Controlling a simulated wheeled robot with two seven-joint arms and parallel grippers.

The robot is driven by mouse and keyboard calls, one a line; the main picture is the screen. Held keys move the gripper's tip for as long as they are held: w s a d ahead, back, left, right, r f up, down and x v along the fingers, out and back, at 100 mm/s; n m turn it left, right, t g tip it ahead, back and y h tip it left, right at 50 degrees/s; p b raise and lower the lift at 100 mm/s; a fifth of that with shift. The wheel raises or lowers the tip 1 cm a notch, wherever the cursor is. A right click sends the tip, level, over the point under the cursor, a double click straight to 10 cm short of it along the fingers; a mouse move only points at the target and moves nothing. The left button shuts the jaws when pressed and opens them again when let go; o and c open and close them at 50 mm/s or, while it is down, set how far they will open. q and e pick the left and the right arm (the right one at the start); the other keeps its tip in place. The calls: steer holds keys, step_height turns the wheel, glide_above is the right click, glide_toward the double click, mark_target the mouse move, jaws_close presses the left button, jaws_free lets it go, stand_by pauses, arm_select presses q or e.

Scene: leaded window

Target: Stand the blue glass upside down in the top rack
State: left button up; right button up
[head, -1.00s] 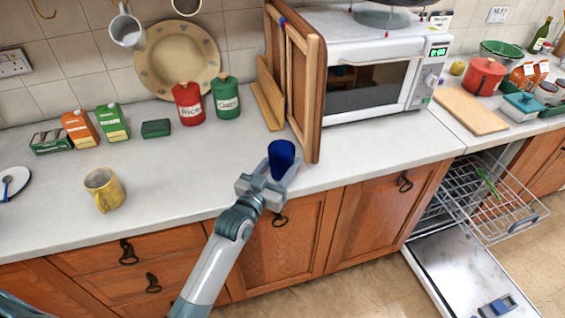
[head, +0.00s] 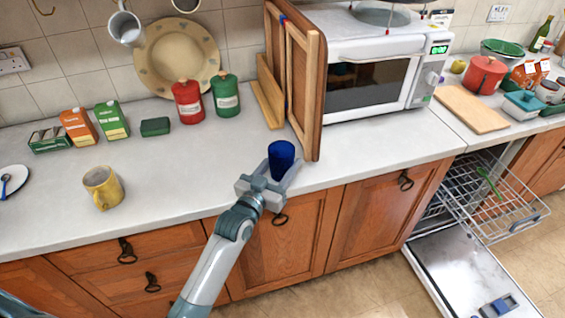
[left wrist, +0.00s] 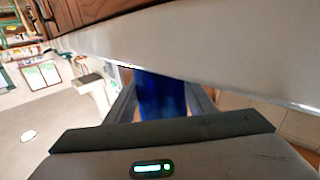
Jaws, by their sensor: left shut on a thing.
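The blue glass (head: 281,157) is at the front edge of the counter in the head view, with its open mouth facing up. My left gripper (head: 268,184) is shut on it; its fingers lie around the glass's lower part. In the left wrist view the blue glass (left wrist: 162,96) shows between the two fingers. Whether its base touches the counter is hidden. The top rack (head: 492,200) is pulled out of the open dishwasher at the right, with a green item lying in it. My right gripper is not in view.
The dishwasher door (head: 468,275) is folded down at lower right. Wooden boards (head: 303,90) stand just behind the glass, beside the microwave (head: 372,80). A yellow mug (head: 102,188) is on the counter at left. The counter right of the glass (head: 385,150) is clear.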

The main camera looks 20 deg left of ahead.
arm_select(q)
steer(key=shift+f, duration=0.2)
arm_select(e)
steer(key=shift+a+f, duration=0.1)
arm_select(q)
steer(key=o, duration=1.3)
steer(key=shift+o, duration=0.2)
steer(key=shift+s+a+f+b, duration=0.15)
steer(key=shift+s+b, duration=0.15)
steer(key=shift+s, duration=0.45)
steer(key=s+a+b, duration=0.3)
steer(key=s, duration=1.2)
steer(key=shift+s+b, duration=0.3)
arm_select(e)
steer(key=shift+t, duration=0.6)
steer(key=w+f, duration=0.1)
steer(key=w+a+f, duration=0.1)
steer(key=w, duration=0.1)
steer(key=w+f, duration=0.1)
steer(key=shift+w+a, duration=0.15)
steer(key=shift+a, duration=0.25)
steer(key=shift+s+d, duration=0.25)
